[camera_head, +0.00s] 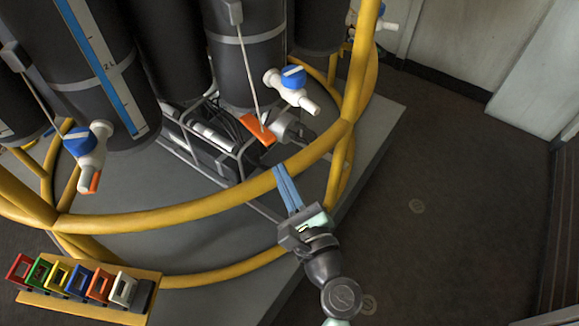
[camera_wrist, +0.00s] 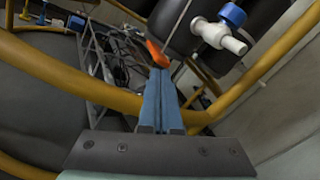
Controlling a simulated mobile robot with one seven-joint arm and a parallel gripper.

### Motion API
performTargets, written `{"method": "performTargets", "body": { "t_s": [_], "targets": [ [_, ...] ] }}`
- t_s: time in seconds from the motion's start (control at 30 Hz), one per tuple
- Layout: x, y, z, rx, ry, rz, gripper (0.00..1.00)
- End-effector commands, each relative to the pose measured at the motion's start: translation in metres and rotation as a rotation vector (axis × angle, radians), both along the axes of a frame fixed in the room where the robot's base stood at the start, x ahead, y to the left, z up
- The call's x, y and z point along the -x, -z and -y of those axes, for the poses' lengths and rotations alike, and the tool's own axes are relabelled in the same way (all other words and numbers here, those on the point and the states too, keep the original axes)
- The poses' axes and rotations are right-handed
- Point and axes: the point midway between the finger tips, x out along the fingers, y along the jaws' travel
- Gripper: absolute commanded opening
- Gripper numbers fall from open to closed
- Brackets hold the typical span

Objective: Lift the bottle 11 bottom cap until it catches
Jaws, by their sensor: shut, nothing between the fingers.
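A dark grey bottle (camera_head: 249,62) with a white and blue valve (camera_head: 290,84) hangs in the yellow ring frame; no number is legible. Below it is an orange piece (camera_head: 258,129) at the end of a thin cord, beside a grey round part (camera_head: 291,129) that may be the bottom cap. My gripper (camera_head: 277,170) is shut and empty, its blue fingers pointing up at the orange piece. In the head view a gap shows between tips and orange piece. In the wrist view the orange piece (camera_wrist: 157,54) lies just beyond the fingertips (camera_wrist: 160,74); contact cannot be told.
The yellow rail (camera_head: 205,217) crosses close to my fingers. Another bottle (camera_head: 88,70) with a blue scale stands at left. A rack of coloured frames (camera_head: 85,300) sits lower left. A metal cage (camera_head: 205,135) with instruments is behind. The floor at right (camera_head: 450,190) is clear.

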Motion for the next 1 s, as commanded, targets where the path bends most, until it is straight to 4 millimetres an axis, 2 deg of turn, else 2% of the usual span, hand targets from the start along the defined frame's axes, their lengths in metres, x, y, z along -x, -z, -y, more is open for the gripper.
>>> {"method": "performTargets", "body": {
  "t_s": [0.03,0.13,0.33,0.57,1.0],
  "targets": [
    [0.01,-0.002,0.003,-0.115,0.01,-0.061,0.0],
    [0.023,0.011,0.007,-0.302,0.025,-0.141,0.0],
    [0.033,0.024,0.011,-0.451,0.042,-0.198,0.0],
    [0.022,0.025,0.007,-0.451,0.039,-0.196,0.0],
    [-0.012,0.024,-0.005,-0.447,0.04,-0.194,0.0]
  ]
}}
